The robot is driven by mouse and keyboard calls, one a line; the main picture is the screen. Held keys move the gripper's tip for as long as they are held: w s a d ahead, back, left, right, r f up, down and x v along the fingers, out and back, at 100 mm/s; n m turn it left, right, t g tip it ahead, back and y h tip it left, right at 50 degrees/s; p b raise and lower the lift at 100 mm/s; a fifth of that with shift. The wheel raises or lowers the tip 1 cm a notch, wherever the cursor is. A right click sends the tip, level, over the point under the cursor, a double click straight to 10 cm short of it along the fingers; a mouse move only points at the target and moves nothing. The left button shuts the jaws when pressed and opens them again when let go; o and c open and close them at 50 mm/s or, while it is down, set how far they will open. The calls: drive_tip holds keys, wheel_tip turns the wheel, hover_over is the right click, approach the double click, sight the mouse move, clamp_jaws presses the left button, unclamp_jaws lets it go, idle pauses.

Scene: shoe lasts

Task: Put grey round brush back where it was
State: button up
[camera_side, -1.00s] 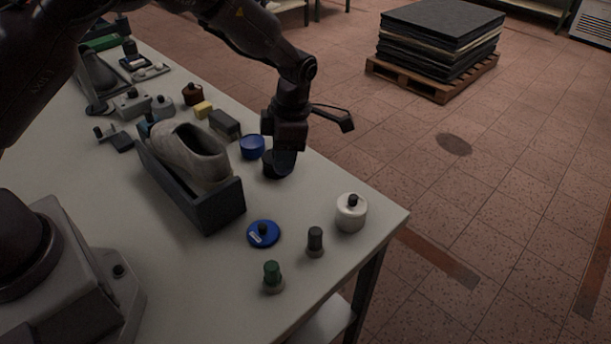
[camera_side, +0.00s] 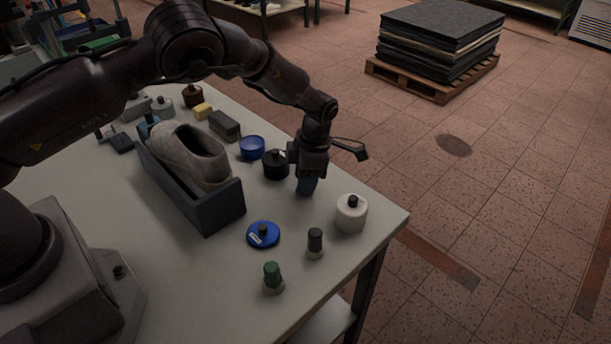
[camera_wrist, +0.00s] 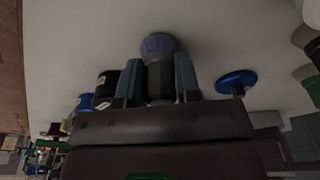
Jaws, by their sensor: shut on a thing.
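My gripper (camera_side: 308,186) points down over the right part of the bench, between the black jar (camera_side: 275,165) and the white jar (camera_side: 351,214). In the wrist view its two blue-grey fingers (camera_wrist: 159,82) are shut on the dark handle of a round brush (camera_wrist: 158,46) with blue-grey bristles. In the side view the fingers and wrist largely hide this brush. I cannot tell whether its bristles touch the bench. Two similar upright pieces stand nearer the front, one dark grey (camera_side: 315,242) and one green (camera_side: 272,277).
A blue round tin (camera_side: 263,235) lies left of the gripper and shows in the wrist view (camera_wrist: 237,80). A blue bowl (camera_side: 252,147) stands behind the black jar. The bench's right edge is close.

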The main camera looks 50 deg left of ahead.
drive_tip(key=shift+f, duration=0.1)
drive_tip(key=o, duration=0.9)
drive_tip(key=s+a+r+m+t+h, duration=0.1)
drive_tip(key=s+r+m, duration=0.15)
drive_tip(key=r, duration=0.95)
drive_tip(key=s+a+r+m+t+h, duration=0.1)
drive_tip(key=r+m, duration=0.3)
drive_tip(key=r, duration=0.8)
drive_tip(key=s+a+r+m+t, duration=0.1)
drive_tip(key=s+a+r+m, duration=0.1)
drive_tip(key=s+r+m, duration=0.55)
drive_tip(key=s+m+t, duration=0.1)
drive_tip(key=s+m, duration=0.4)
drive_tip(key=s, duration=0.1)
drive_tip(key=s+r+m+t, duration=0.1)
drive_tip(key=s+m, duration=0.4)
drive_tip(key=s, duration=0.1)
drive_tip(key=s+a+m+t+y, duration=0.1)
drive_tip(key=s+m+t, duration=0.1)
drive_tip(key=s+m, duration=0.2)
drive_tip(key=shift+s+r+m, duration=0.2)
drive_tip(key=shift+s, duration=0.35)
drive_tip(key=shift+s+r+m, duration=0.2)
drive_tip(key=shift+s, duration=0.3)
